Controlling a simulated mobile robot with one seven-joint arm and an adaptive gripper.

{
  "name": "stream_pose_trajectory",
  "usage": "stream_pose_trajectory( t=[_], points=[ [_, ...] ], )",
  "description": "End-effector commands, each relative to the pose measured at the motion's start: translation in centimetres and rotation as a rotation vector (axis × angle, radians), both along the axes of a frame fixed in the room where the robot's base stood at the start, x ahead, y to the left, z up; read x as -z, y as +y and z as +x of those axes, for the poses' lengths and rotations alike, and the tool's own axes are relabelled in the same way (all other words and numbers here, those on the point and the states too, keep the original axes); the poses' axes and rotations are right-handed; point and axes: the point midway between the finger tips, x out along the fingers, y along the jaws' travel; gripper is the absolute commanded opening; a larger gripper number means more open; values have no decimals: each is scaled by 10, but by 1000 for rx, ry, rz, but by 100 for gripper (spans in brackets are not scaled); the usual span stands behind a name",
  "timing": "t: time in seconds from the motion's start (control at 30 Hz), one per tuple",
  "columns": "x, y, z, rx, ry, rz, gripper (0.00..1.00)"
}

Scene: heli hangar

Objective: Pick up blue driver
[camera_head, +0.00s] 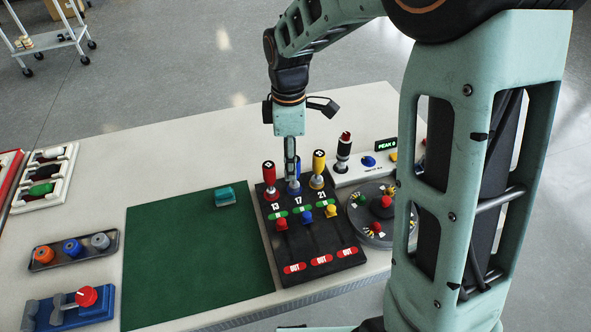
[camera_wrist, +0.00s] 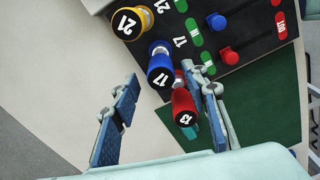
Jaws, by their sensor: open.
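The blue driver (camera_head: 293,186) stands upright in the black rack between the red driver (camera_head: 269,178) and the yellow driver (camera_head: 318,167). In the wrist view the blue driver (camera_wrist: 160,67) shows its black cap marked 17. My gripper (camera_head: 291,165) points down over the rack, in front of part of the blue driver. In the wrist view my gripper (camera_wrist: 162,82) is open and empty, with the blue driver near the gap between its fingertips.
The black rack (camera_head: 325,238) has coloured sliders in front. A green mat (camera_head: 190,265) with a teal block (camera_head: 225,196) lies left. A grey box with a black-and-red handle (camera_head: 344,150) and a round dial (camera_head: 366,228) stand right. Parts of the pale table are clear.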

Motion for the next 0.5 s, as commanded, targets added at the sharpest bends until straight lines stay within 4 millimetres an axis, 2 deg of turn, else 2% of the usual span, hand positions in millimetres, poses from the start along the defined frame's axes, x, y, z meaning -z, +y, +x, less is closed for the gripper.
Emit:
stream_pose_trajectory(
  t=[0.23, 0.5],
  points=[
    [22, -3, -2, 0, 2, -2, 41],
    [59, -8, -5, 0, 1, -1, 41]
  ],
)
